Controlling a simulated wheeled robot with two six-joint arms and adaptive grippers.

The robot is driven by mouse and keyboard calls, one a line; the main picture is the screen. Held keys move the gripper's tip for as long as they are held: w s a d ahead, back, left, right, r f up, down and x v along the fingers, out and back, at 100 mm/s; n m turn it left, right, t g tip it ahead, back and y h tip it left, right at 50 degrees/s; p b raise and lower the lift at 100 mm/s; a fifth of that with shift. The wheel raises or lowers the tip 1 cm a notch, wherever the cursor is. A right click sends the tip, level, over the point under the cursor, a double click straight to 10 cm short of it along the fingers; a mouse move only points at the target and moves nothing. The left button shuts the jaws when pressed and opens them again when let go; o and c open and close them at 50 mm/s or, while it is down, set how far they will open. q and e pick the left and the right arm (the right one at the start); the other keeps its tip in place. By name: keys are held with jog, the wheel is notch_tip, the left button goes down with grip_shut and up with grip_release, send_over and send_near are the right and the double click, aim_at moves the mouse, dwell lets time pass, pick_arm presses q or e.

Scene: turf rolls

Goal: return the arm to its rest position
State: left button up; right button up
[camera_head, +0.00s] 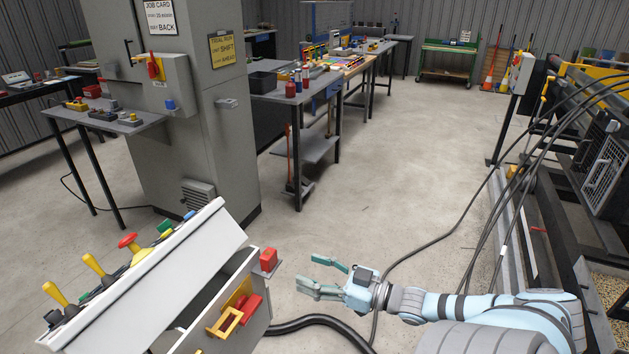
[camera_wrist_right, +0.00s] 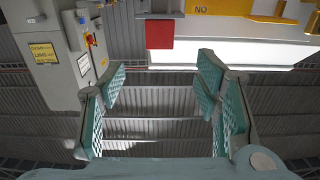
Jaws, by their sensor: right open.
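My right gripper (camera_head: 318,276) is open and empty. In the head view it reaches in from the lower right, its fingers pointing left toward the grey control console (camera_head: 236,270), with a gap between them. In the right wrist view the open fingers (camera_wrist_right: 165,100) frame only the ribbed ceiling or wall beyond. The console carries yellow levers (camera_head: 95,263), a red mushroom knob (camera_head: 128,241) and a red block (camera_head: 268,259) at its right end. The red block also shows in the right wrist view (camera_wrist_right: 165,33), beyond the fingers. My left gripper is not in view.
A black hose (camera_head: 320,321) lies on the floor below my right gripper. Cables (camera_head: 470,215) hang from the machine (camera_head: 600,170) at right, near my arm. A grey cabinet (camera_head: 170,120) stands behind the console. The middle floor (camera_head: 400,150) is clear.

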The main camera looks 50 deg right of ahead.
dwell(0.3)
jog(key=s+d+f+g+h, duration=0.2)
jog(key=s+d+f, duration=0.2)
jog(key=f, duration=0.3)
jog(key=s+d+f+g+h, duration=0.3)
jog(key=d+f, duration=0.1)
jog(key=f, duration=0.3)
jog(key=s+d+f+g+h, duration=0.2)
jog(key=s+d+f, duration=0.2)
jog(key=f, duration=0.4)
jog(key=s+a+f+m+g+h, duration=0.15)
jog(key=s+f+g, duration=0.35)
jog(key=s+f, duration=0.75)
jog(key=s+a+f+g, duration=0.4)
jog(key=s+a+f, duration=0.5)
jog(key=a, duration=0.4)
jog(key=a+f+m+y, duration=0.1)
jog(key=a+y, duration=0.1)
jog(key=a, duration=0.9)
jog(key=shift+w+a, duration=0.15)
jog(key=shift+w, duration=0.05)
